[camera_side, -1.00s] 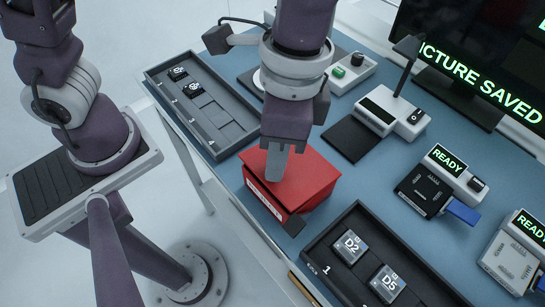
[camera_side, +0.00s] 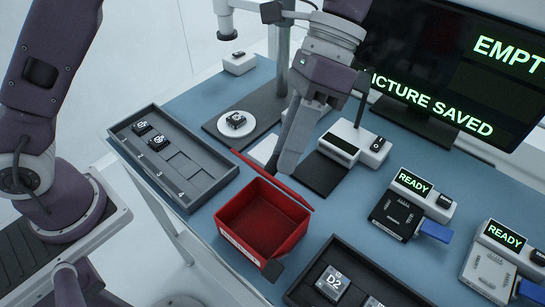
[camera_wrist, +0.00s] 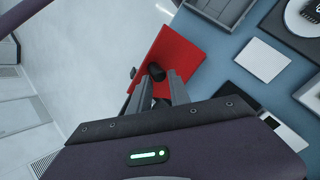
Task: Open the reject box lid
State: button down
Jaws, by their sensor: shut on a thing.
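The red reject box (camera_side: 240,246) stands on the blue bench, and its dark red inside looks empty. Its red lid (camera_side: 300,194) is swung up along the back edge, seen almost edge-on; it shows broadly in the wrist view (camera_wrist: 185,50). My gripper (camera_side: 285,168) is behind and above the box, at the raised lid. In the wrist view my gripper (camera_wrist: 163,88) has its fingers close together by a black knob (camera_wrist: 156,71) at the lid. The exact contact is partly hidden. A black tab (camera_side: 272,269) sits at the box's front corner.
A dark tray (camera_side: 200,192) lies left of the box, another (camera_side: 375,270) at its front right. Behind are a white disc (camera_side: 222,128) with a chip, a white device (camera_side: 350,142) and a monitor (camera_side: 450,60). A socket unit (camera_side: 395,216) stands to the right.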

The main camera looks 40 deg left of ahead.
jog(key=shift+g, duration=0.7)
jog(key=shift+w+a+f, duration=0.15)
jog(key=shift+w+f, duration=0.15)
jog(key=shift+w, duration=0.55)
jog(key=shift+w+a+f, duration=0.15)
jog(key=shift+w+f, duration=0.2)
jog(key=shift+w, duration=0.5)
jog(key=shift+w+a+f, duration=0.15)
jog(key=shift+w+f, duration=0.15)
jog(key=shift+w, duration=0.55)
jog(key=c, duration=1.5)
grip_release()
jog(key=shift+r, duration=0.15)
